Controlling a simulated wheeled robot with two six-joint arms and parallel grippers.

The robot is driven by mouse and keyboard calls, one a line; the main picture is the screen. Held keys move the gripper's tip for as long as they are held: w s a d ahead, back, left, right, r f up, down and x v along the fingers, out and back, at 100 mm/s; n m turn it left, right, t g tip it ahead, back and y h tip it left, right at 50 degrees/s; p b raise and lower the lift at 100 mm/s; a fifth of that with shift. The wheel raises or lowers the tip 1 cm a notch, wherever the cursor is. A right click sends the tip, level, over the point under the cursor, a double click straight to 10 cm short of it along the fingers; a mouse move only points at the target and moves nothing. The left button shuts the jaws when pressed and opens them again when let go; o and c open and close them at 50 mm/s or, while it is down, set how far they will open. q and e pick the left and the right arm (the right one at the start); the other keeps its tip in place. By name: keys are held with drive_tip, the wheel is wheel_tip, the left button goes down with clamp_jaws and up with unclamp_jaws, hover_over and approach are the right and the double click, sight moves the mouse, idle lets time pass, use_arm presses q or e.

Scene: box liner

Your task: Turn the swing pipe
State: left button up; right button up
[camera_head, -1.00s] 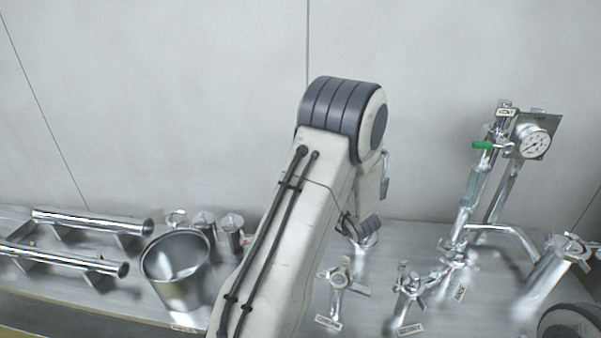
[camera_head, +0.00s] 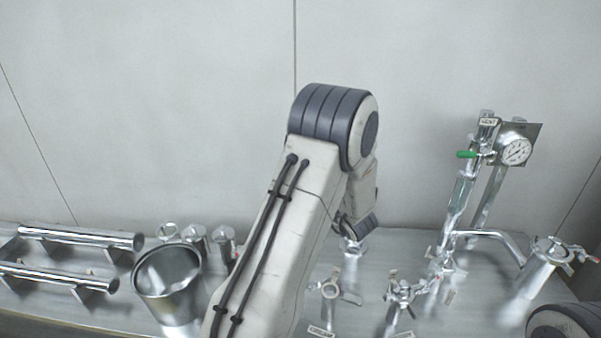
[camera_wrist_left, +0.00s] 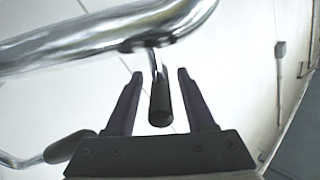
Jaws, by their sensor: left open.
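In the left wrist view a shiny chrome pipe (camera_wrist_left: 100,40), which looks like the swing pipe, crosses the top and bends at its right end. A thin stem with a black grip (camera_wrist_left: 160,105) hangs from it. My left gripper (camera_wrist_left: 160,74) is open, with one dark finger on each side of this grip. Gaps show between the grip and both fingers. In the head view my left arm rises in the middle and hides most of its own gripper and whatever is behind it. My right gripper is out of view.
A steel pot (camera_head: 168,280) and a pipe rack (camera_head: 80,236) stand at left on the steel table. Several valve fittings (camera_head: 400,293) stand right of my arm. A gauge (camera_head: 516,151) and green-handled valve (camera_head: 467,154) rise at right. A second black grip (camera_wrist_left: 70,146) shows in the wrist view.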

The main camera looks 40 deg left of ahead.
use_arm(q)
drive_tip(key=b+v, duration=0.3)
drive_tip(key=v, duration=0.7)
drive_tip(key=shift+w+d, duration=0.1)
drive_tip(key=shift+d, duration=0.1)
